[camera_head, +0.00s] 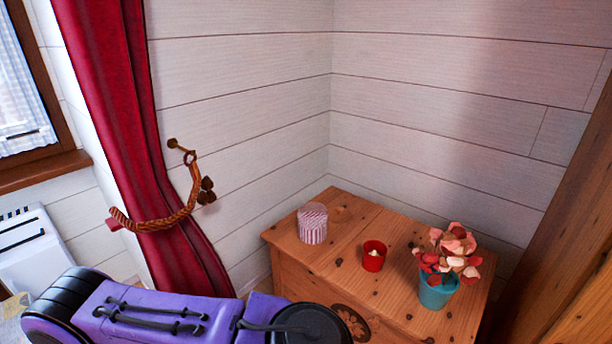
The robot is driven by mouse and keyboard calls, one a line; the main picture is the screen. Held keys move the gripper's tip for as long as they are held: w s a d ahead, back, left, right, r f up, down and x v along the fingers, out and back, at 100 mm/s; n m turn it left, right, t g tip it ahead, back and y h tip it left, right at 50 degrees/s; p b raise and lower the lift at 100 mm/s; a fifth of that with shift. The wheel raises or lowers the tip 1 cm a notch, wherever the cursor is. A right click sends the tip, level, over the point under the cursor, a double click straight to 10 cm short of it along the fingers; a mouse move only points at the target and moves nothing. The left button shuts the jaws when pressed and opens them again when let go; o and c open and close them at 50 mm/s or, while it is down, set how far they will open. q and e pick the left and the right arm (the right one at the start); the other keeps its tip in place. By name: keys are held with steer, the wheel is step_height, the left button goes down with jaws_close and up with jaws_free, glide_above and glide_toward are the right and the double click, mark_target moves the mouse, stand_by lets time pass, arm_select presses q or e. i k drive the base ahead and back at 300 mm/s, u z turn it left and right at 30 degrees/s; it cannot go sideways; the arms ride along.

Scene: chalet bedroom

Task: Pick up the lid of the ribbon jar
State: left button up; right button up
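A small round jar (312,228) with pink and white stripes stands upright at the back left of a wooden chest. Its pale top (313,208) looks like a lid sitting on it, but it is too small to make out clearly. A purple arm of mine with black joints crosses the bottom left of the view, in front of the chest. No gripper fingers show, so I cannot see whether either gripper is open or shut. Nothing is touching the jar.
The chest top (340,250) also holds a red candle cup (373,262) and a teal flower pot (437,291) with pink and red flowers (455,250). White plank walls stand close behind. A red curtain (125,110) with a rope tieback (170,218) hangs left.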

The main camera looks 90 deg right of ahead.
mark_target(339, 214)
steer(key=k, duration=0.55)
steer(key=z, duration=0.75)
